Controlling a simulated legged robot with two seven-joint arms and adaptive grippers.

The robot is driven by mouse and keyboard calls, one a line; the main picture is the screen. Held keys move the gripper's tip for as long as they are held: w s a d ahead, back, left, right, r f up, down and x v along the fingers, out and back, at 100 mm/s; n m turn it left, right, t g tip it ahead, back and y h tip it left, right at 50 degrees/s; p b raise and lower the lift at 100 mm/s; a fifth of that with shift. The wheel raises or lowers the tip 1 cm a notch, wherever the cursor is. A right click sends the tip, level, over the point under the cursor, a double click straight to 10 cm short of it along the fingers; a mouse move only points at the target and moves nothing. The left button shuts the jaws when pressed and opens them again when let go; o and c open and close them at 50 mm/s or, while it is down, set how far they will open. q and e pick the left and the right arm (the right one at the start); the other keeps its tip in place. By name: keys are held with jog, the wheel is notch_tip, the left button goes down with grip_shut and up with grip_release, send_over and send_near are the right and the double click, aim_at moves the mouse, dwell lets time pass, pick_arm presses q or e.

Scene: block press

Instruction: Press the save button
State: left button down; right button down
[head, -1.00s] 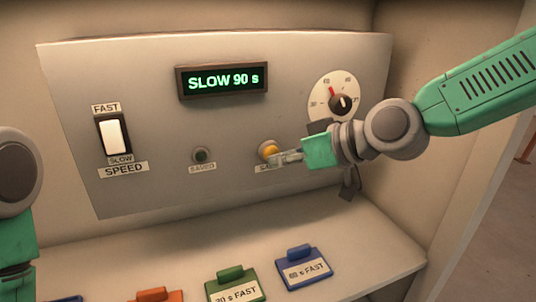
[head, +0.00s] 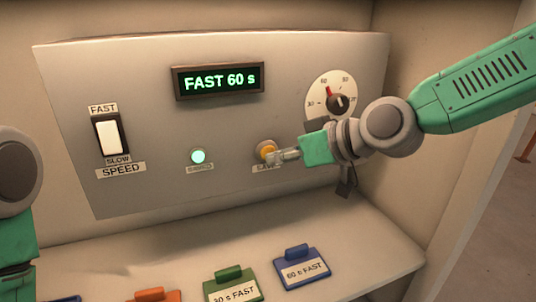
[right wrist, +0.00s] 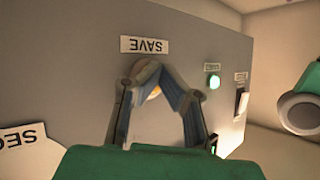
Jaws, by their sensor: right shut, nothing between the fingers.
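The yellow save button (head: 265,147) sits in a pale ring low on the grey panel (head: 235,125). My right gripper (head: 276,157) is shut and empty, with its fingertips at the button, apparently touching it. In the right wrist view the fingertips (right wrist: 160,72) cover part of the button, below the upside-down SAVE label (right wrist: 145,45). How far the button is pressed in cannot be told. The saved light (head: 198,156) glows green. The display (head: 219,81) reads FAST 60 s. Only part of my left arm shows at the left edge; its gripper is out of view.
The speed switch (head: 108,136) is on the panel's left, and the dial (head: 330,100) is at upper right, partly behind my right wrist. A blue 60 s FAST block (head: 302,268), a green block (head: 233,286) and an orange block (head: 158,296) stand on the ledge below.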

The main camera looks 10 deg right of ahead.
jog(key=shift+d, duration=0.1)
jog(key=shift+s, duration=0.95)
jog(key=s, duration=0.3)
jog(key=s+d, duration=0.1)
jog(key=s, duration=0.1)
jog(key=shift+a, duration=0.1)
dwell(0.3)
